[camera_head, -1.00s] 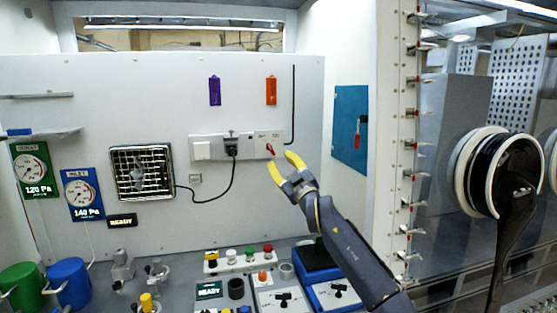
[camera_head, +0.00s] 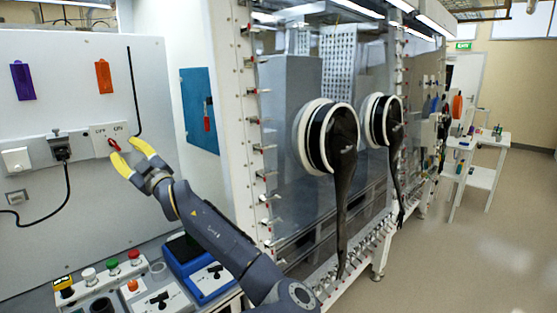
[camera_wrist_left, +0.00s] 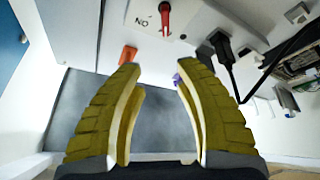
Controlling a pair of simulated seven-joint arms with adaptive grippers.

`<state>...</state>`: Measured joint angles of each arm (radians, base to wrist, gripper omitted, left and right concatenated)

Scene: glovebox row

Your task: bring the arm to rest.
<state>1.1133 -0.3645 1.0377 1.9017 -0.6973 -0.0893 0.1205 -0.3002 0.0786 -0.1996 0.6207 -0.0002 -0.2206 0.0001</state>
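My left gripper (camera_head: 131,155) is open and empty, with yellow fingers spread. It is in front of the white wall panel, close to the red switch lever (camera_head: 115,144) on a white plate marked OFF and ON. In the left wrist view the red lever (camera_wrist_left: 165,17) stands beyond the open fingertips (camera_wrist_left: 155,80), with nothing between the fingers. Whether a finger touches the plate is hard to tell, but a gap seems to show. My right gripper is in neither view.
Below the arm stand a blue-based box (camera_head: 185,250) and a row of buttons (camera_head: 112,264). A glovebox with black gloves (camera_head: 340,140) fills the middle. A white cart (camera_head: 478,165) stands at the right, with clear floor (camera_head: 470,260) in front.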

